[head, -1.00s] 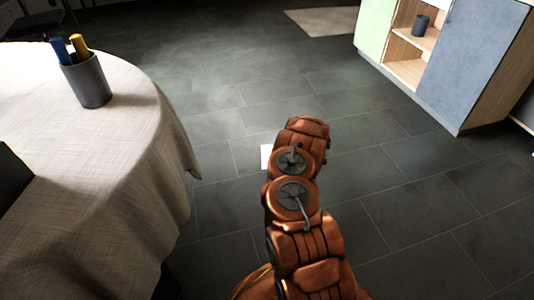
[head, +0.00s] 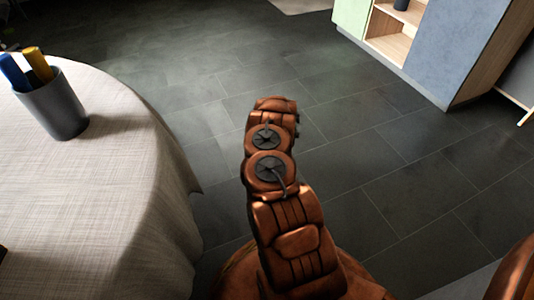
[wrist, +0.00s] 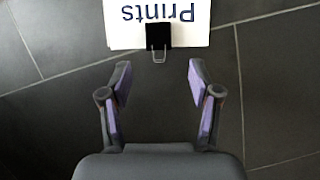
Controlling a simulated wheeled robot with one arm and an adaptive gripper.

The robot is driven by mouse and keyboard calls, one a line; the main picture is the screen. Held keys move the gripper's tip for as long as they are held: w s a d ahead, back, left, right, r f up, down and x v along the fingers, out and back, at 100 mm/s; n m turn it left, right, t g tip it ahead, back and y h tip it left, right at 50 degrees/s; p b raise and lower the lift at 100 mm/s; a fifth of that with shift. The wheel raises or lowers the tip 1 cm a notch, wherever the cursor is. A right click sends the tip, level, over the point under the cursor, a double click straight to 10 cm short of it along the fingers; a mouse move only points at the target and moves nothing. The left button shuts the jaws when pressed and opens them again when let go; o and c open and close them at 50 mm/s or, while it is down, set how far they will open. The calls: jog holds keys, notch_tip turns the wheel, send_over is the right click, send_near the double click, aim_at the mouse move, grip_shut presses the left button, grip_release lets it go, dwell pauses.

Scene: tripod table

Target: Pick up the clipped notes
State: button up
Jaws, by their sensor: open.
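The clipped notes (wrist: 185,24) lie on the dark tiled floor at the top of the wrist view. They are white sheets with the word "Prints" upside down, and a black binder clip (wrist: 158,36) holds the edge facing my gripper. My gripper (wrist: 158,80) is open and empty, with the clip beyond its fingertips and roughly between their lines. The far part of the notes is cut off by the frame. In the head view my arm hides the notes and my gripper is not visible.
A round table with a pale cloth (head: 130,185) stands at the left, bearing a grey cup (head: 55,105) of markers. A cabinet (head: 430,45) with open shelves stands at the back right. The tiled floor (head: 350,160) between them is clear.

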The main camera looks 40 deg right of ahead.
jog(key=shift+b+x, duration=0.45)
jog(key=shift+x, duration=1.9)
jog(key=shift+w+d+f+b, duration=0.1)
jog(key=shift+w+f+b, duration=0.1)
jog(key=shift+f+b, duration=0.1)
jog(key=shift+r, duration=0.1)
grip_shut()
